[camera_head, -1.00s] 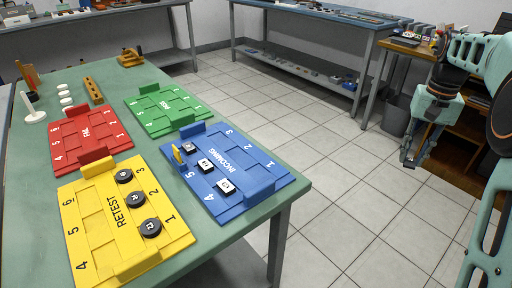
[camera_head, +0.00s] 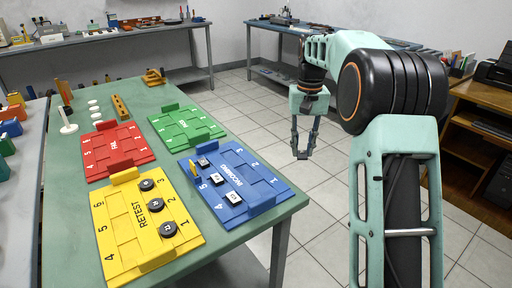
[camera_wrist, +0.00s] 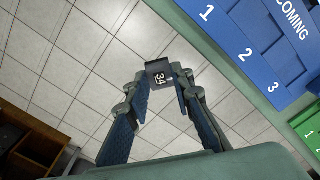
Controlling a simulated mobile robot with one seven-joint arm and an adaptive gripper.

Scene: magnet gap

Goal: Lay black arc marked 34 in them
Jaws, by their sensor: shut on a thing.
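My gripper (camera_head: 303,153) is shut on a dark piece marked 34 (camera_wrist: 158,68), which sits between the fingertips in the wrist view. In the head view my gripper hangs over the floor, right of the green table and apart from it; the held piece is hard to make out there.
The yellow RETEST tray (camera_head: 118,234) holds three black round pieces. The red FAIL tray (camera_head: 138,155) and green PASS tray (camera_head: 205,133) look empty. White discs (camera_head: 94,108), a white peg stand (camera_head: 67,126) and a wooden rack (camera_head: 120,106) stand behind. Tiled floor lies right of the table.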

